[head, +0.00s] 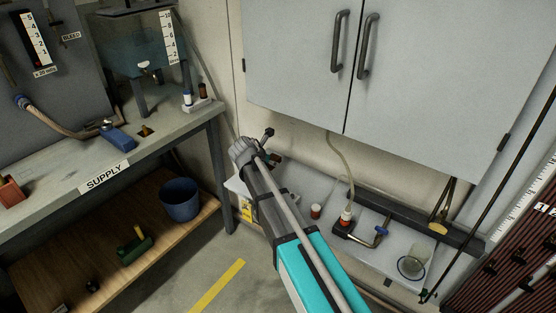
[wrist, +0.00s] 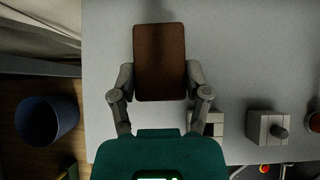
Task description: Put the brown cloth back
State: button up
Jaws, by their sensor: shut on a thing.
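The brown cloth (wrist: 159,50) shows in the wrist view as a flat, dark brown rectangle with rounded corners. My gripper (wrist: 160,82) is shut on it, with one finger against each side edge. The cloth lies over a pale grey surface in that view. I cannot tell how far above the surface it is. In the head view my arm reaches toward the low grey bench below the wall cabinet. There the gripper and the cloth are mostly hidden behind my arm.
A blue bucket (head: 180,199) stands on the wooden lower shelf, left of the grey bench (head: 300,183). The bench holds a red-brown cup (head: 316,211), a clamp (head: 375,236) and a glass beaker (head: 411,264). A grey block with a knob (wrist: 267,126) sits right of my gripper. The cabinet (head: 400,80) overhangs the bench.

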jog(key=s+a+r+n+y+p, duration=0.1)
jog(key=s+a+r+p, duration=0.2)
jog(key=s+a, duration=0.7)
jog(key=s+a+r+n+t+p, duration=0.1)
jog(key=s+a+r+p, duration=0.3)
jog(key=s+a, duration=0.5)
jog(key=s+r, duration=0.1)
jog(key=s, duration=0.2)
jog(key=shift+a+n+y, duration=0.3)
jog(key=shift+a+y, duration=0.05)
jog(key=shift+y, duration=0.05)
